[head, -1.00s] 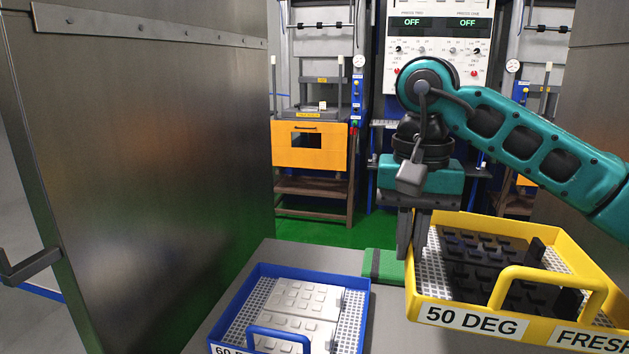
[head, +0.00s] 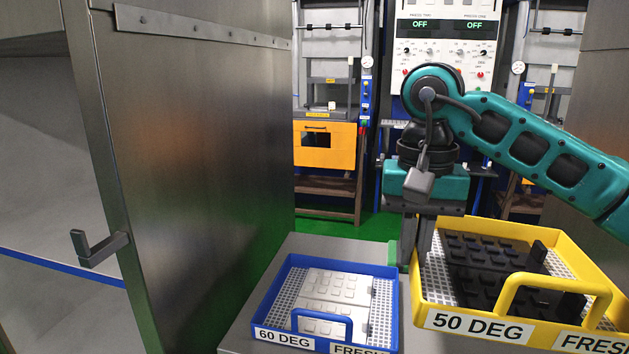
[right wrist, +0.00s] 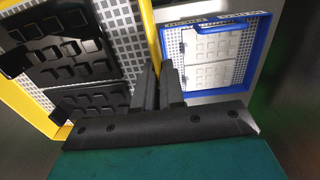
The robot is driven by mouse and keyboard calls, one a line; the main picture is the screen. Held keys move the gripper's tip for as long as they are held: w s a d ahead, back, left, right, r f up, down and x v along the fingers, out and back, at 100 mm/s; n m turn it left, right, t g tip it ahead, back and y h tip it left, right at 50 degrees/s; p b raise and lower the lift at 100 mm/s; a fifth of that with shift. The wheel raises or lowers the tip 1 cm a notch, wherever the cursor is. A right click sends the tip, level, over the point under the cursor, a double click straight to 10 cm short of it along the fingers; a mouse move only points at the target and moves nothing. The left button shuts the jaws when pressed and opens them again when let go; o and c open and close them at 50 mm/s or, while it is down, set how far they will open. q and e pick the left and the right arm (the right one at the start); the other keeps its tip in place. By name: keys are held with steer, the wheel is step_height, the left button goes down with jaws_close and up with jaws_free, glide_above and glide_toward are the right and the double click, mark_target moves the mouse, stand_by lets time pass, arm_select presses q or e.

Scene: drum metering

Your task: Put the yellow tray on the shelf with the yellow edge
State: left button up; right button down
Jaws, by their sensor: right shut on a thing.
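The yellow tray (head: 420,290) is at the lower right of the head view, labelled "50 DEG" and "FRESH", with black studded blocks on its white grid floor. My right gripper (head: 413,258) points down and is shut on the tray's left wall. In the right wrist view, the fingers (right wrist: 158,84) pinch the wall of the yellow tray (right wrist: 145,25). The tray looks roughly level; its underside is hidden. No shelf with a yellow edge shows. My left gripper is not in view.
A blue tray (head: 268,312), labelled "60 DEG", with pale blocks, stands on a grey surface (head: 325,245) just left of the yellow tray. A large steel door (head: 190,150) with a handle (head: 98,247) stands left. An orange-fronted press (head: 325,150) stands behind.

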mark_target(476, 284)
steer(key=s+d+f+n, duration=0.3)
steer(key=s+d+f, duration=0.2)
steer(key=d+f, duration=0.25)
steer(key=r+p, duration=0.2)
steer(key=p, duration=0.4)
steer(key=a+r+p, duration=0.1)
steer(key=r+p, duration=0.1)
steer(key=p, duration=0.4)
steer(key=shift+w+r, duration=0.1)
steer(key=shift+r, duration=0.1)
steer(key=shift+p, duration=0.45)
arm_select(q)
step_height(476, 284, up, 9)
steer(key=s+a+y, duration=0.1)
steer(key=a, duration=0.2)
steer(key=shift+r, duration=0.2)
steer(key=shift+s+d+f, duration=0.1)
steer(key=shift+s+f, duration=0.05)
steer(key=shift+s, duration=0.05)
